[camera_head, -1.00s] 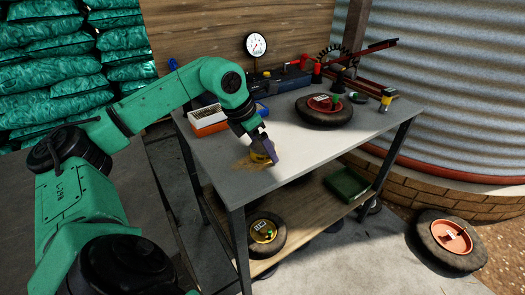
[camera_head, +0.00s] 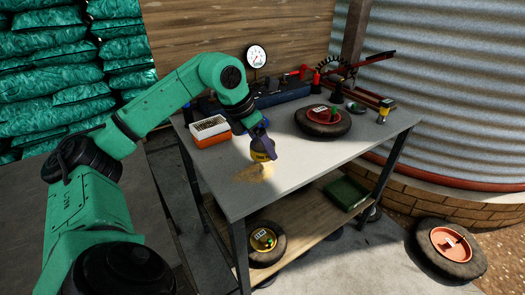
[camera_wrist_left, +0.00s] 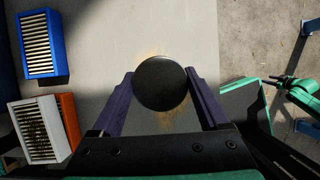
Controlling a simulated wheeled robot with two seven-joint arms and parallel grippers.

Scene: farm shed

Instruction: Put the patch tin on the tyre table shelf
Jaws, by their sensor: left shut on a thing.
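The patch tin (camera_head: 259,156) is a small round tin with a yellow side. In the left wrist view its dark round lid (camera_wrist_left: 161,83) sits between the two purple fingers. My left gripper (camera_head: 263,145) is shut on it and holds it above the tyre table top (camera_head: 300,165), over a tan stain (camera_head: 250,174). The table's lower wooden shelf (camera_head: 300,222) carries a wheel with a yellow hub (camera_head: 264,240) at its left and a green tray (camera_head: 346,192) at its right.
An orange and white box (camera_head: 210,131) stands left of the gripper. A tyre with a red hub (camera_head: 322,120) lies on the table's right part. A pressure gauge (camera_head: 256,57) stands at the back. The shelf's middle is clear. Another wheel (camera_head: 450,246) lies on the floor at right.

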